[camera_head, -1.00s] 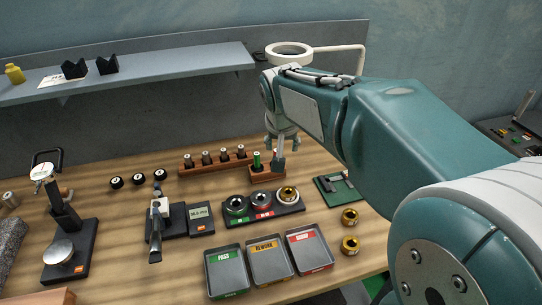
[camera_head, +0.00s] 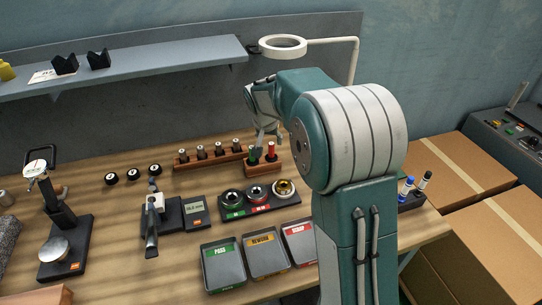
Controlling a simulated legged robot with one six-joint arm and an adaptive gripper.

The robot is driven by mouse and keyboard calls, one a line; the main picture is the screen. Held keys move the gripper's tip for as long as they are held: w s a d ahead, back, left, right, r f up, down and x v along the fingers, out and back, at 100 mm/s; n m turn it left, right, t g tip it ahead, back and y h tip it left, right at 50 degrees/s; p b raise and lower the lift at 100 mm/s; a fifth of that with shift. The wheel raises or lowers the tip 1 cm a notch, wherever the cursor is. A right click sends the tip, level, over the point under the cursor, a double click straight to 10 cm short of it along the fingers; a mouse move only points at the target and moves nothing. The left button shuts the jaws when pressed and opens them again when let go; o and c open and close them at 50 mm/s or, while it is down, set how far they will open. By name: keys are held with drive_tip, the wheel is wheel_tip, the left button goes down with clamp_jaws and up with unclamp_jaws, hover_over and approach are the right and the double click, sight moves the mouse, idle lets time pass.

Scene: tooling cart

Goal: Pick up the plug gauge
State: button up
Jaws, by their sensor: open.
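A small wooden block (camera_head: 264,167) stands on the bench and holds two upright pieces. One is a dark piece with a green part (camera_head: 254,155), the other is a red-topped piece (camera_head: 271,151). Either may be the plug gauge; I cannot tell which. My gripper (camera_head: 260,139) points down just above and between these two tops. It is open, with nothing seen held. The fingertips are small, and I cannot tell if they touch either piece.
A ring gauge tray (camera_head: 258,208) and the PASS tray (camera_head: 222,267), REWORK tray (camera_head: 265,255) and SCRAP tray (camera_head: 300,243) lie in front. A ring lamp (camera_head: 283,54) hangs above my gripper.

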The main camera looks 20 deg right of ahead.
sight(271, 144)
drive_tip(key=x, duration=0.5)
drive_tip(key=shift+w+f, duration=0.15)
clamp_jaws()
